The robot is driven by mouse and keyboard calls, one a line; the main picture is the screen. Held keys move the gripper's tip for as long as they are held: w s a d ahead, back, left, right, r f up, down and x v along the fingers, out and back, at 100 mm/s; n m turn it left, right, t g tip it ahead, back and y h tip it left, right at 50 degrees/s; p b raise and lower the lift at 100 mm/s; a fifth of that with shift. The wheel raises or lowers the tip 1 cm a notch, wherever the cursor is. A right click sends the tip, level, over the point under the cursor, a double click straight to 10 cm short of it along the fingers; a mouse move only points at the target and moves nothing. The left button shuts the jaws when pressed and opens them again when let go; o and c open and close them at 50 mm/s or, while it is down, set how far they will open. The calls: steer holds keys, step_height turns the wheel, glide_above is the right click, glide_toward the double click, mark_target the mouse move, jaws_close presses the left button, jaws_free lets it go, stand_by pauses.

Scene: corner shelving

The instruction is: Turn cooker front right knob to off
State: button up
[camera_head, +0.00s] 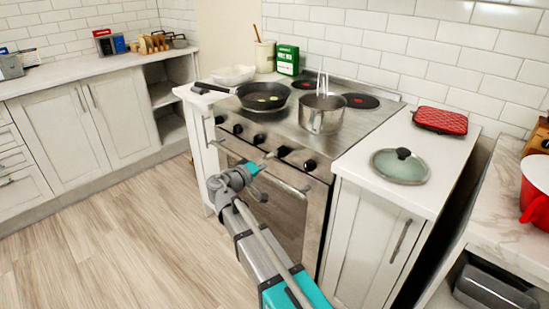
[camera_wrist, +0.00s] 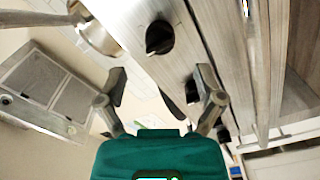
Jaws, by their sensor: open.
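The cooker (camera_head: 346,125) has a row of black knobs along its steel front panel. The rightmost knob (camera_head: 310,165) shows in the head view, just right of my gripper (camera_head: 272,160). My gripper is open and empty in front of the panel. In the wrist view its fingers (camera_wrist: 160,82) are spread apart. One black knob (camera_wrist: 159,37) lies beyond and above the fingertips there, and another (camera_wrist: 191,85) is partly hidden by the right finger. I cannot tell the knobs' exact settings.
A steel pot (camera_head: 320,114) and a black frying pan (camera_head: 264,97) with food stand on the hob. A glass lid (camera_head: 400,167) and a red item (camera_head: 440,120) lie on the right counter. The oven handle (camera_head: 265,174) sticks out below the knobs. Open floor lies left.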

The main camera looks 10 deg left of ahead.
steer(key=v, duration=0.6)
steer(key=shift+s, duration=0.2)
